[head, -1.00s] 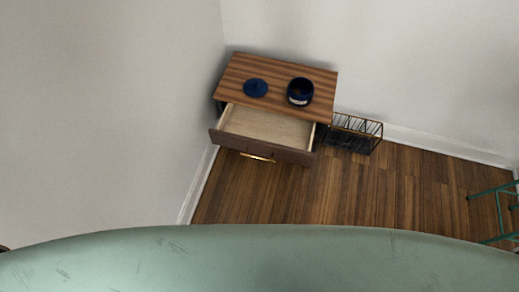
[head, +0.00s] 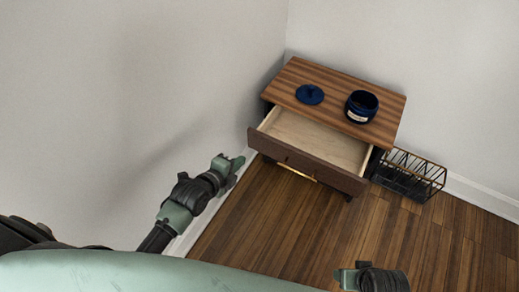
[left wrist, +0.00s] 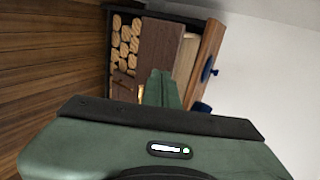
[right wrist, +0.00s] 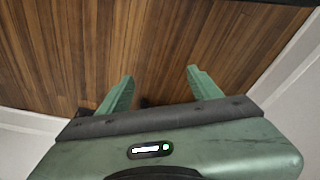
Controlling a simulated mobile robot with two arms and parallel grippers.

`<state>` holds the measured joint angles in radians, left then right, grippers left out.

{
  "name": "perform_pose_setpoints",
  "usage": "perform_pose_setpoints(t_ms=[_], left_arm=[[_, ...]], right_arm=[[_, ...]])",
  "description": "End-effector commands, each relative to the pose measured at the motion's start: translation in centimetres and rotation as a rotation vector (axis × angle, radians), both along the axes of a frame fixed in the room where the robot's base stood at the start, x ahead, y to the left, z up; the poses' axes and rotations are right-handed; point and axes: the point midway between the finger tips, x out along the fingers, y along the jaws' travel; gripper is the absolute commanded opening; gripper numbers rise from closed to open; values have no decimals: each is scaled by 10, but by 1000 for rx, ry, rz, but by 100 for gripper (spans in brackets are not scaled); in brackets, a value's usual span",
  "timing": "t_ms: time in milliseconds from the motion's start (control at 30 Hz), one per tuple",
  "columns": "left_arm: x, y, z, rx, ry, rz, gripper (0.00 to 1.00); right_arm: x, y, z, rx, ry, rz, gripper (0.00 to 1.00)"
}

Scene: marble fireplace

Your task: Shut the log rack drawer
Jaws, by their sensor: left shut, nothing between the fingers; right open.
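The log rack is a small wooden cabinet (head: 340,87) in the corner. Its drawer (head: 306,161) is pulled out and looks empty, with a dark front and a brass handle (head: 297,172). In the left wrist view the drawer front (left wrist: 158,60) shows beside stacked logs (left wrist: 126,45). My left gripper (head: 238,160) is shut and empty, left of the drawer front and apart from it; its closed fingers show in the left wrist view (left wrist: 163,82). My right gripper (right wrist: 158,80) is open and empty over bare floor; only part of it shows in the head view, at the bottom.
A blue lid (head: 310,94) and a dark blue pot (head: 361,106) stand on the cabinet top. A black wire rack (head: 408,175) is on the floor right of the cabinet. Walls close in at left and behind. The wooden floor (head: 290,230) in front is clear.

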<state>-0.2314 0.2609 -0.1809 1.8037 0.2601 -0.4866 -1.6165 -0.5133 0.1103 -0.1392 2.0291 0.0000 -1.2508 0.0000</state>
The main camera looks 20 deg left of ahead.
Motion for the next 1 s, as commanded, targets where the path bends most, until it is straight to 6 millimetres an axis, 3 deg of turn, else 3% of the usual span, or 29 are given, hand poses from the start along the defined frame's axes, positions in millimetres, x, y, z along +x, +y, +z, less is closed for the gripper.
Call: perform_pose_setpoints(t_ms=[167, 533, 667, 800, 1000], left_arm=[[12, -4, -1, 10, -14, -10, 0], [66, -19, -35, 8, -14, -9, 0], [88, -25, -49, 7, -13, -9, 0], [109, -31, -46, 6, -14, -9, 0], [122, -34, -46, 10, -12, -10, 0]], right_arm=[[1, 0, 15, 0, -10, -1, 64], [-9, -3, 85, 3, -51, -6, 64], [-15, -4, 98, 2, -58, -8, 64], [-15, -4, 92, 2, -55, -8, 64], [-15, -4, 89, 2, -55, -8, 64]])
